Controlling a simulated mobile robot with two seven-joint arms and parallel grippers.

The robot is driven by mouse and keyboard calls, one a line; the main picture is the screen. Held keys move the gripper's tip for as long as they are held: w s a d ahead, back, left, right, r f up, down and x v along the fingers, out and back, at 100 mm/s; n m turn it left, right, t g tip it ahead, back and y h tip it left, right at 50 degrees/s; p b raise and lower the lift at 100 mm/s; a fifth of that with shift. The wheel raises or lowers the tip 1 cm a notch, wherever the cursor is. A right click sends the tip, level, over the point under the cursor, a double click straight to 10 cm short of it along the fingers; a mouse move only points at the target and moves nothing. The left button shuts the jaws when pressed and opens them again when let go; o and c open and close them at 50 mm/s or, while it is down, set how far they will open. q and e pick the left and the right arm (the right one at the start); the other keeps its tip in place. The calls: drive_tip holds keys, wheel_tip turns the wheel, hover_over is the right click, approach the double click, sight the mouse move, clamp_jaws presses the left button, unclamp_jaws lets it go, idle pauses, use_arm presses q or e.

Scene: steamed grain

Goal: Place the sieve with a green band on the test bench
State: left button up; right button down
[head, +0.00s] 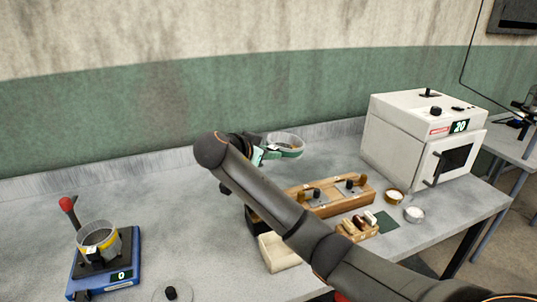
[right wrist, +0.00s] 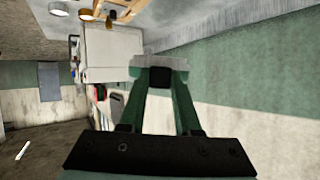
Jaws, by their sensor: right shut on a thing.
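The sieve with a green band (head: 287,152) is a round, clear-walled sieve in the head view, above the back of the grey test bench (head: 190,215). My right gripper (head: 262,154) is at its left side, shut on it, partly hidden by my own arm. In the right wrist view, the green fingers of my right gripper (right wrist: 160,78) close around a small dark piece; the sieve's body cannot be made out there. The sieve looks upright; I cannot tell whether it touches the bench. My left gripper is out of view.
A blue scale (head: 105,285) bears a yellow-banded sieve (head: 100,236) at the left. A wooden rack (head: 330,200), small bowls (head: 414,214) and a white oven (head: 410,140) stand right. The bench's left middle is clear.

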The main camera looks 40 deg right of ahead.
drive_tip(key=shift+r+n+h, duration=0.2)
drive_tip(key=shift+n+h, duration=0.3)
drive_tip(key=shift+h, duration=0.3)
